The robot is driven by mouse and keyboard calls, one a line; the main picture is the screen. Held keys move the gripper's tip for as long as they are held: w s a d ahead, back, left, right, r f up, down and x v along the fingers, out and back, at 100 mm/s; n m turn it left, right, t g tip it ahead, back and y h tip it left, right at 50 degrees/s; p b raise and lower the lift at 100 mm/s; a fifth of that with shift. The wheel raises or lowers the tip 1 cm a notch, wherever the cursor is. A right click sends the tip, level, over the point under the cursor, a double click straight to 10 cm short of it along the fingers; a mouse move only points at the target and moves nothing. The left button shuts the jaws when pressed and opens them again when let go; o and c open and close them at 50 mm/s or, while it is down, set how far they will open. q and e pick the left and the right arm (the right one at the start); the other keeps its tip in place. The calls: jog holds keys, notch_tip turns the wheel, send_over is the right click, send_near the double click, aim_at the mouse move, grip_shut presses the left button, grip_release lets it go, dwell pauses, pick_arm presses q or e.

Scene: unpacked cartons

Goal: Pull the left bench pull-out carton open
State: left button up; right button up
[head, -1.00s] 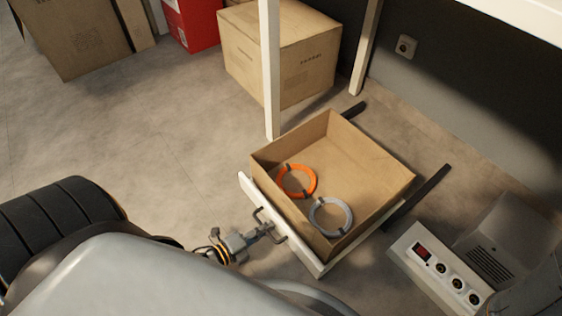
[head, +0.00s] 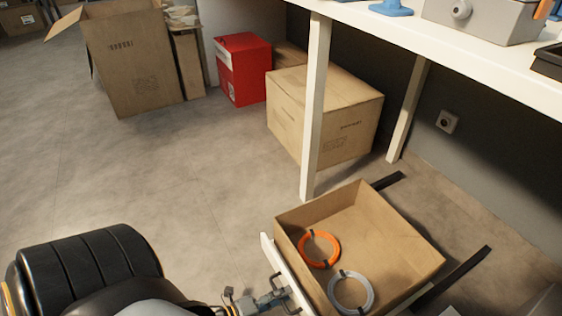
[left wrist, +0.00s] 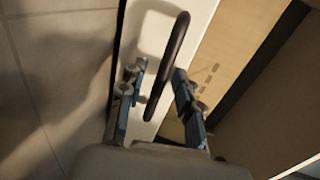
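The pull-out carton (head: 395,225) is an open-topped cardboard box on dark rails, standing well out from under the white bench. Its white front panel (head: 285,272) faces the lower left and is partly cut off by the frame. An orange ring (head: 319,264) and a grey ring (head: 368,291) lie inside. My left gripper (head: 279,296) is at the front panel's handle. In the left wrist view the dark bar handle (left wrist: 168,62) lies between the two fingers of the left gripper (left wrist: 159,78), which stand apart with gaps beside it. My right gripper is out of view.
A white bench leg (head: 314,110) stands just behind the carton. A cardboard box (head: 290,110), a red box (head: 243,75) and a tall open carton (head: 130,60) stand farther back. The floor (head: 150,165) to the left is clear.

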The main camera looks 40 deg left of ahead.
pick_arm(q)
jog(key=shift+s, duration=0.1)
jog(key=v, duration=1.1)
jog(key=shift+s+a, duration=0.2)
jog(key=shift+s, duration=0.15)
